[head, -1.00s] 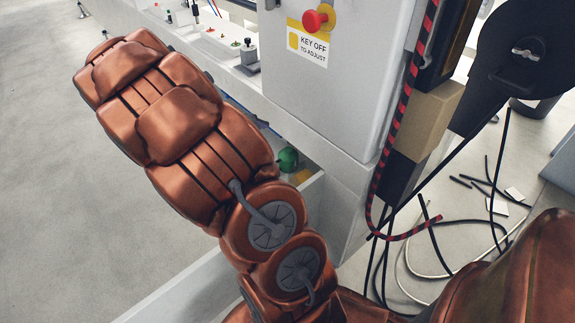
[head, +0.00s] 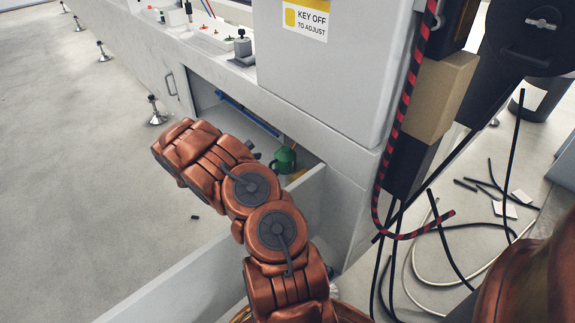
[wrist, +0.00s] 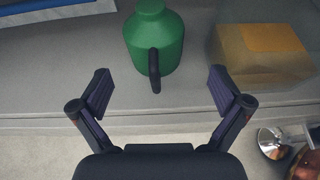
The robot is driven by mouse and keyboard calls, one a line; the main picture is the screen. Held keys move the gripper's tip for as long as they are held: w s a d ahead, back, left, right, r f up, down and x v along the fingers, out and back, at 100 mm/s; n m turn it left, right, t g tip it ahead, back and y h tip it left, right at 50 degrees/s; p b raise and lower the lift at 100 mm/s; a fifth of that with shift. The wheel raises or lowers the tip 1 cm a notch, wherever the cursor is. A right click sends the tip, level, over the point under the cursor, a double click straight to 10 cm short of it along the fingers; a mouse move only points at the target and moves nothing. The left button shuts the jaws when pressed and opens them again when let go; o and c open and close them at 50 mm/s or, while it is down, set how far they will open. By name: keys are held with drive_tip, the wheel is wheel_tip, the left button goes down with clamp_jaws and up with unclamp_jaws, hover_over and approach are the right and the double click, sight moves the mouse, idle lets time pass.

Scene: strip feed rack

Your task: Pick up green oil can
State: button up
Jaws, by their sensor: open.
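The green oil can (wrist: 155,38) stands in the upper middle of the wrist view, with its dark handle (wrist: 155,70) facing me. In the head view the green oil can (head: 284,160) is in the low opening of the white cabinet, just right of my arm. My gripper (wrist: 161,85) is open and empty, its two fingers spread left and right of the handle's line, short of the can body.
A yellowish box (wrist: 262,55) stands close to the right of the can. A blue item on a pale sheet (wrist: 55,10) lies at upper left in the wrist view. A white panel (head: 305,190) borders the opening on the right. Cables (head: 450,240) lie on the floor at right.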

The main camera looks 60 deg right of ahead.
sight(277, 163)
drive_tip(key=shift+d+f, duration=0.3)
drive_tip(key=shift+f, duration=0.6)
drive_tip(key=b+x, duration=0.1)
drive_tip(key=x, duration=0.1)
drive_tip(key=b+x, duration=0.1)
drive_tip(key=x, duration=0.1)
drive_tip(key=b+x, duration=0.1)
drive_tip(key=x, duration=0.1)
drive_tip(key=shift+w+d+b, duration=0.2)
drive_tip(key=shift+d+b, duration=0.1)
drive_tip(key=shift+d, duration=0.4)
drive_tip(key=shift+c, duration=0.3)
drive_tip(key=shift+s, duration=0.1)
drive_tip(key=c, duration=1.1)
drive_tip(key=shift+c, duration=0.2)
wheel_tip(277, 163, up, 10)
drive_tip(key=p, duration=0.4)
